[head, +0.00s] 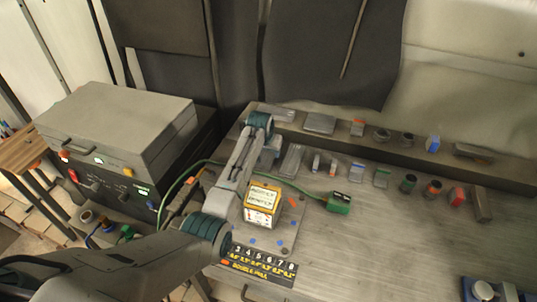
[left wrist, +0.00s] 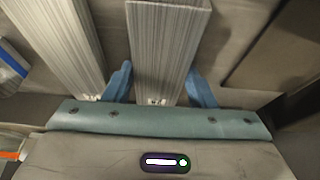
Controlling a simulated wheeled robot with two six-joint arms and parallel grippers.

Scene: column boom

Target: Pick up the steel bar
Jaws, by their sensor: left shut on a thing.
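My left gripper (left wrist: 160,85) has two blue fingers, one on each side of a grey, finely ridged steel bar (left wrist: 168,45) in the left wrist view. It is shut on this bar, whose near end lies between the fingers. Whether the bar touches the surface below cannot be told. A second, similar grey bar (left wrist: 55,40) lies to the left, close to the left finger. In the head view my left arm reaches over the bench to its back left, and the wrist hides most of the gripper (head: 267,152). My right gripper is not in view.
A yellow-edged box (head: 262,205) stands on a plate near my forearm. A green block (head: 338,203) with a green cable lies right of it. Small parts line the bench and rear ledge (head: 345,137). A grey case (head: 115,120) stands left. The bench's middle right (head: 390,235) is clear.

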